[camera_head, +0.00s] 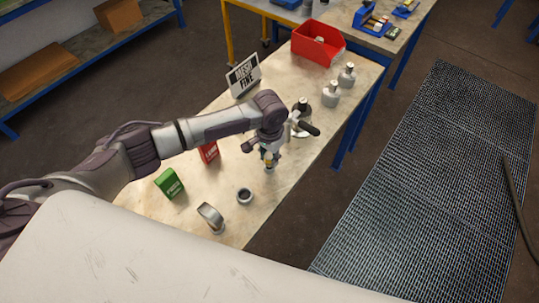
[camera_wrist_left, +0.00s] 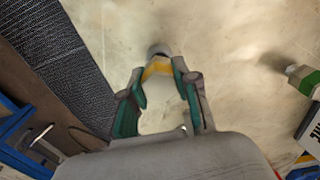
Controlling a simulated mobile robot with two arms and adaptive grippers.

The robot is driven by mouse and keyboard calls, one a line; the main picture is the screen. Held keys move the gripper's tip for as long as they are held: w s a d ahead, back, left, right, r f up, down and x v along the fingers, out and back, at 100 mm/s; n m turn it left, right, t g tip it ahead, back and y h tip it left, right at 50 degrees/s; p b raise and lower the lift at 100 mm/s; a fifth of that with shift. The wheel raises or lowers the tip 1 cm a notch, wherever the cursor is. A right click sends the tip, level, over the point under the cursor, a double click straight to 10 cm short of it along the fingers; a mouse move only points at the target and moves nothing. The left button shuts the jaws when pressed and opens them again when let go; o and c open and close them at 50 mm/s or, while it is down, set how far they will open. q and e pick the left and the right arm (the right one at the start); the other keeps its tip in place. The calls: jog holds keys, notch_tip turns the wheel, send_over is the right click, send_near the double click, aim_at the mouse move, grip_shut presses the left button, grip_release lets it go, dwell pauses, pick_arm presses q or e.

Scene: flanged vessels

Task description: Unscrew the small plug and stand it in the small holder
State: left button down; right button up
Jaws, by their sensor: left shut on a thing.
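My left gripper (camera_head: 268,158) hangs over the middle of the workbench and is shut on the small plug (camera_head: 269,167), which points down. In the left wrist view the fingers (camera_wrist_left: 158,80) close around the plug's yellow band (camera_wrist_left: 158,69), with its grey end (camera_wrist_left: 158,49) beyond them. A small grey, open-topped cup (camera_head: 244,196), apparently the small holder, stands on the bench, nearer the front than the gripper and apart from the plug. It looks empty. A flanged vessel (camera_head: 301,114) with a dark handle stands behind the gripper to the right. My right gripper is not in view.
Green (camera_head: 170,184) and red (camera_head: 208,151) boxes stand left of the gripper. A sign (camera_head: 243,76), grey vessels (camera_head: 331,94) and a red bin (camera_head: 318,43) stand farther back.

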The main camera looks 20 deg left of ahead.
aim_at(270, 155)
pick_arm(q)
jog(key=shift+f+b, duration=0.45)
jog(key=shift+f, duration=0.45)
jog(key=c, duration=0.8)
grip_release()
jog(key=shift+o, duration=0.2)
notch_tip(270, 155, up, 12)
